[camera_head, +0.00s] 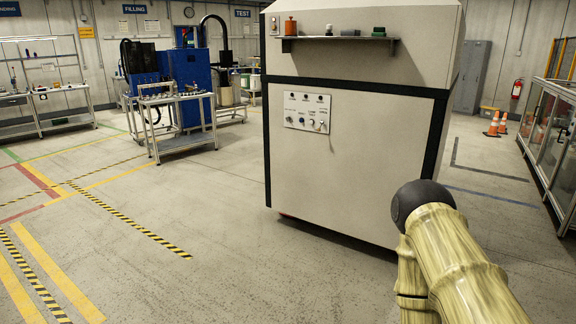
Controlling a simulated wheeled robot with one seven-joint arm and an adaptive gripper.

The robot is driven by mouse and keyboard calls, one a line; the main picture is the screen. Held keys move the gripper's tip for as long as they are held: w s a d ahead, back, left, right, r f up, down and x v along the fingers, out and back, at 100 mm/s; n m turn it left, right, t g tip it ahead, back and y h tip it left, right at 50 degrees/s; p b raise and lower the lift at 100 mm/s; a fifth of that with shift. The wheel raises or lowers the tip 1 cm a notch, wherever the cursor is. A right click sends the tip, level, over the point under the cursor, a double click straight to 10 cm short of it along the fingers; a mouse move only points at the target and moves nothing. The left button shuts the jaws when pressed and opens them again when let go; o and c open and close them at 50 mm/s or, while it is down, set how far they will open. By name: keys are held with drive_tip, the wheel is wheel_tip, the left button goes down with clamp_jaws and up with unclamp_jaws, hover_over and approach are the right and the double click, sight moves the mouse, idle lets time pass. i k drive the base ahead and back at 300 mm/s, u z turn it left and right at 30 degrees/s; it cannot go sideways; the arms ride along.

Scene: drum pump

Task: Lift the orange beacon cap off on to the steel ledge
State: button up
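A small orange piece (290,26), which looks like the beacon cap, shows at the left end of a narrow dark ledge (312,39). The ledge is fixed high on the front of a large beige cabinet (356,150). I cannot tell at this size whether the orange piece sits on a beacon base or directly on the ledge. My gripper is out of view. Only a part of my arm shows at the lower right, well in front of and below the ledge.
Small pieces stand along the ledge: a pale one (329,30), a flat dark one (351,33) and a green one (379,31). A control panel (307,112) is below. Open floor (200,240) lies left; orange cones (494,123) and a glazed case (550,130) are right.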

sight(290, 26)
drive_tip(key=u, duration=0.1)
drive_tip(key=i, duration=3.5)
drive_tip(key=z, duration=0.2)
